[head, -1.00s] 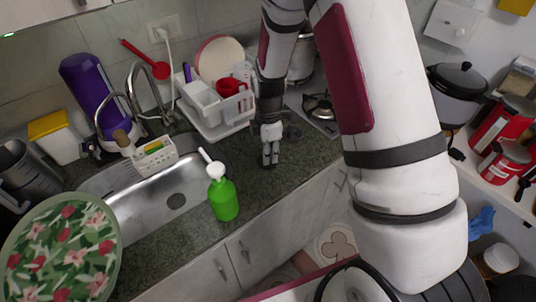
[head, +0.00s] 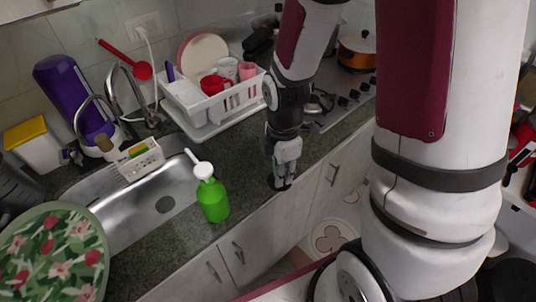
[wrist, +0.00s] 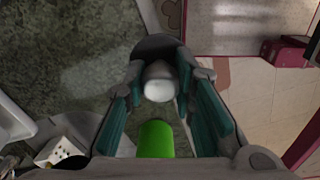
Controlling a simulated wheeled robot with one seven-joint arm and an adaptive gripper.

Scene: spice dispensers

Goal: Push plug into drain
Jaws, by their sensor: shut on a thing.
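My gripper (head: 282,178) hangs over the front edge of the counter, right of the green bottle. It is shut on the plug, a dark grey disc with a pale knob; the plug (wrist: 158,88) shows between the fingers in the wrist view. In the head view only a dark shape (head: 280,186) shows at the fingertips. Nothing covers the drain in the head view.
A green pump bottle (head: 212,200) stands between my gripper and the sink; it also shows in the wrist view (wrist: 156,139). A white caddy (head: 139,160) sits at the sink's back rim beside the faucet (head: 125,90). A dish rack (head: 215,105) stands behind. A floral plate (head: 55,255) is at left.

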